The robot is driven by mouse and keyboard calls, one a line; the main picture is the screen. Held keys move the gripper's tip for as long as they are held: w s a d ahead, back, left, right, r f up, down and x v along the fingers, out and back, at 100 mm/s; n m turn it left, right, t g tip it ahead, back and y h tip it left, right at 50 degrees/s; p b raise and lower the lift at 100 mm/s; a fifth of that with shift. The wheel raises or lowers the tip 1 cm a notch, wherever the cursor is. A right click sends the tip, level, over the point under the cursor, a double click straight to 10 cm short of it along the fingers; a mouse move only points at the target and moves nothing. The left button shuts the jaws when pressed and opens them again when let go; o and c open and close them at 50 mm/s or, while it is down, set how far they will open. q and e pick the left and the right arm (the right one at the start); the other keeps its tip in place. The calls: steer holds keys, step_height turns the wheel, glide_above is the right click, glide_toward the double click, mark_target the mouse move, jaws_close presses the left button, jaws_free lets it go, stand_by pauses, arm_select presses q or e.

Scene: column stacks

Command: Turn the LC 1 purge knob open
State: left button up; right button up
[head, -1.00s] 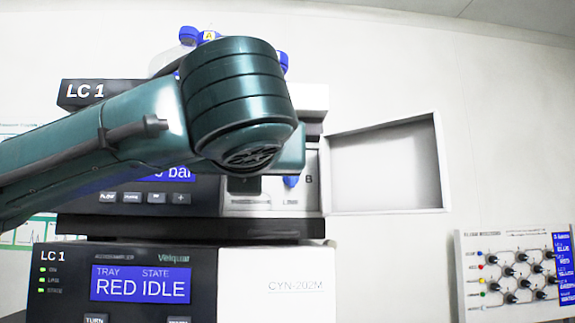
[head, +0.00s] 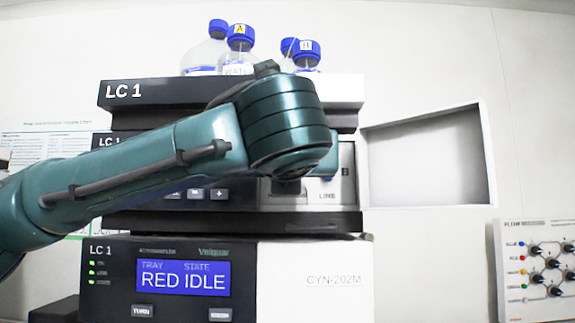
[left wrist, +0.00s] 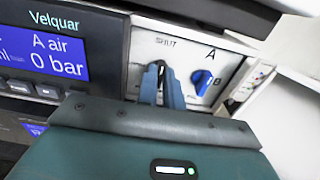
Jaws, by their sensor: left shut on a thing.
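The LC 1 purge knob (left wrist: 160,64) is a small dark knob on the light panel under the word SHUT in the left wrist view. My left gripper (left wrist: 162,84) is shut on it, and the two blue-grey fingers cover most of it. Which way the knob points cannot be made out. In the head view the knob and fingers are hidden behind my left wrist. The pump module (head: 112,142) of LC 1 carries this panel; its display reads A air, 0 bar in the left wrist view. My right gripper is not in view.
A blue A/B line knob (left wrist: 202,82) sits close to the right of the fingers. An open door (head: 430,202) stands out at the panel's right. Blue-capped bottles (head: 240,45) stand on top; the autosampler (head: 315,281) is below, reading RED IDLE.

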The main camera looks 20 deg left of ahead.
arm_select(q)
steer(key=shift+n, duration=0.3)
jaws_close()
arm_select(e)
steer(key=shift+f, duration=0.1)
arm_select(q)
steer(key=shift+f+b, duration=0.1)
steer(key=shift+b, duration=0.25)
steer(key=n+b, duration=0.2)
steer(key=n, duration=0.1)
steer(key=shift+f, duration=0.1)
steer(key=n+b, duration=0.3)
steer(key=n, duration=0.2)
steer(key=shift+a+n, duration=0.1)
steer(key=shift+n, duration=0.3)
steer(key=n+b, duration=0.4)
steer(key=n, duration=0.4)
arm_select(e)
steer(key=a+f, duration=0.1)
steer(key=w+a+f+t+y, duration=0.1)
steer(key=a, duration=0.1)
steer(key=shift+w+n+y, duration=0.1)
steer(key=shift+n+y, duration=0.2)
arm_select(q)
steer(key=shift+n, duration=0.5)
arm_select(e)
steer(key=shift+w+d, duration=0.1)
